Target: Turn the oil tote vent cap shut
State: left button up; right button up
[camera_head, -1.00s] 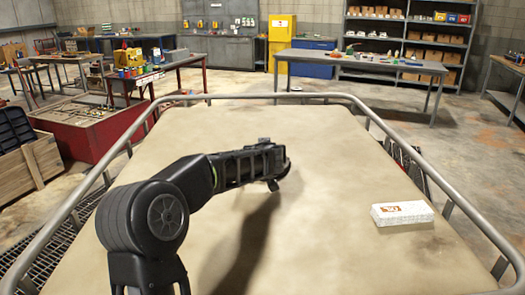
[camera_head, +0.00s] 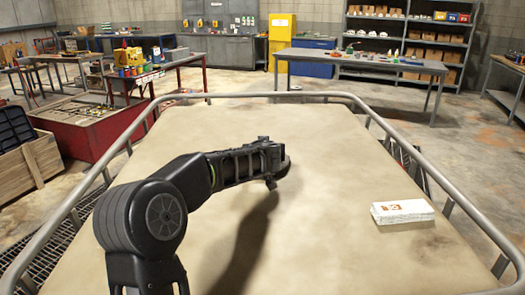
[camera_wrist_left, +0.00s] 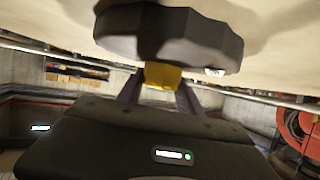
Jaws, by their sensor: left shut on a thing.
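The oil tote's tan top (camera_head: 330,230) fills the front of the head view. A dark scalloped vent cap (camera_wrist_left: 165,35) with a yellow tab (camera_wrist_left: 162,75) on its near side shows close up in the left wrist view, against the tan surface. My left gripper (camera_wrist_left: 160,88) has its fingers shut on the yellow tab, one on each side. In the head view my left gripper (camera_head: 280,163) is at the far end of the black arm, over the tote top. It hides most of the cap there. My right gripper is not in view.
A metal tube rail (camera_head: 240,97) runs around the tote top. A white labelled packet (camera_head: 402,212) lies on the top at right. The surface between the arm and the packet is clear. Workbenches (camera_head: 355,62) and shelves (camera_head: 410,35) stand beyond.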

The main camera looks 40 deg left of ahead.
pick_arm(q)
jog(key=shift+f+m+t+h+b, duration=0.2)
jog(key=shift+m+t+h+b, duration=0.1)
jog(key=shift+b, duration=0.1)
jog(key=shift+m+h, duration=0.3)
jog(key=shift+r+m+t, duration=0.1)
jog(key=shift+m+t, duration=0.2)
jog(key=m+t+h+p, duration=0.1)
jog(key=m+h+p, duration=0.1)
jog(key=p, duration=0.1)
jog(key=m+t+h+p, duration=0.1)
jog(key=h+p, duration=0.1)
jog(key=p, duration=0.2)
jog(key=shift+s+a+r+m+h+p, duration=0.1)
jog(key=shift+a+r+m+h+p, duration=0.05)
jog(key=shift+r+m+h+p, duration=0.2)
jog(key=shift+f+m+h, duration=0.1)
jog(key=shift+m+h, duration=1.65)
jog(key=shift+h, duration=0.2)
jog(key=shift+d, duration=0.2)
